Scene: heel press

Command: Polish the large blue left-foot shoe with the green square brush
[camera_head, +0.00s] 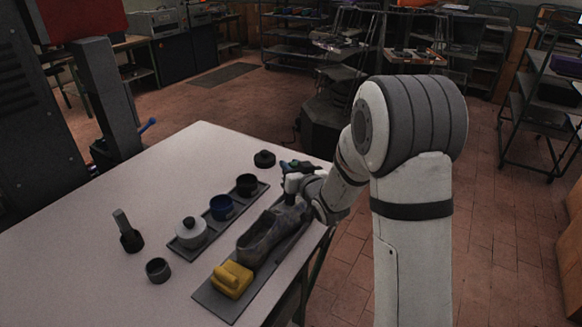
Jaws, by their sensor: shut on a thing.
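My gripper (288,168) is at the far right of the table, above the far end of a long dark mat (217,303). It is shut on a small dark thing with a patch of green; its shape is too small and covered to tell if it is the square brush. A grey-brown shoe (262,238) lies on the mat, nearer the camera than my gripper. It does not look clearly blue. No large blue shoe can be made out; my gripper and wrist hide part of the mat's far end.
A yellow block-like thing (232,279) lies on the mat's near end. A tray (181,252) holds a pale lidded pot (190,231), a blue pot (222,207) and a black pot (247,184). A dark brush (130,240), a dark cup (158,270) and a black round thing (264,159) stand apart.

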